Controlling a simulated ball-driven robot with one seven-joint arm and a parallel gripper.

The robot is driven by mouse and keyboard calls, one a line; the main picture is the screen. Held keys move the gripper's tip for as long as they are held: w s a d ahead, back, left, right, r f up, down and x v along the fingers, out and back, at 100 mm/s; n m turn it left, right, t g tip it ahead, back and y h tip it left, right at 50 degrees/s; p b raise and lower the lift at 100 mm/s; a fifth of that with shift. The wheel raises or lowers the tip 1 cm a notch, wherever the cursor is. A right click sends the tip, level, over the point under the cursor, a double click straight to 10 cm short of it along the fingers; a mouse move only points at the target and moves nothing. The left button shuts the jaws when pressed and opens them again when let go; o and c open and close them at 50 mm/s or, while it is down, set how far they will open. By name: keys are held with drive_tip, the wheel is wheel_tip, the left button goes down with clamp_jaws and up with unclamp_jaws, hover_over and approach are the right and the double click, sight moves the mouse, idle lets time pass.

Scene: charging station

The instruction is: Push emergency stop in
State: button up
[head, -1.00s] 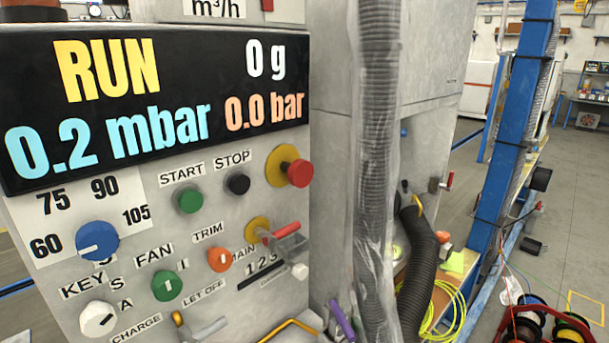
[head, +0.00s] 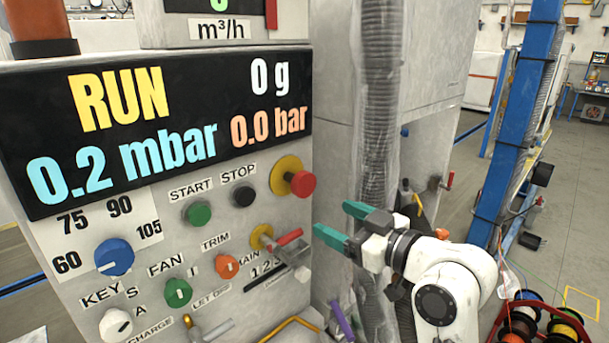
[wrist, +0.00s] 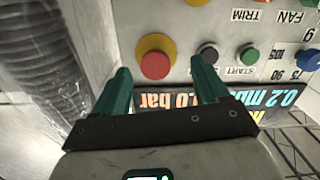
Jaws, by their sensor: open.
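The emergency stop is a red mushroom button (head: 302,183) on a yellow round base (head: 285,175), at the upper right of the panel's controls. It stands out from the panel face. In the wrist view the red button (wrist: 155,65) is near the left fingertip, and the picture is upside down. My gripper (head: 337,222) is open and empty, with green fingers. In the head view it is to the right of and below the button, apart from it.
The grey panel holds a black stop button (head: 244,196), a green start button (head: 197,214), several knobs and a red-handled lever (head: 288,237). A ribbed hose (head: 381,120) hangs behind my gripper. Cable spools (head: 525,318) sit at the lower right.

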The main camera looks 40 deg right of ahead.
sight(307, 186)
drive_tip(key=shift+o, duration=0.6)
drive_tip(key=r, duration=0.2)
drive_tip(key=shift+d+r+t, duration=0.3)
drive_tip(key=shift+d+t, duration=0.05)
drive_tip(key=shift+t, duration=0.05)
drive_tip(key=w+p, duration=0.2)
drive_tip(key=w, duration=0.8)
drive_tip(key=shift+w+r, duration=0.15)
drive_tip(key=shift+w, duration=0.2)
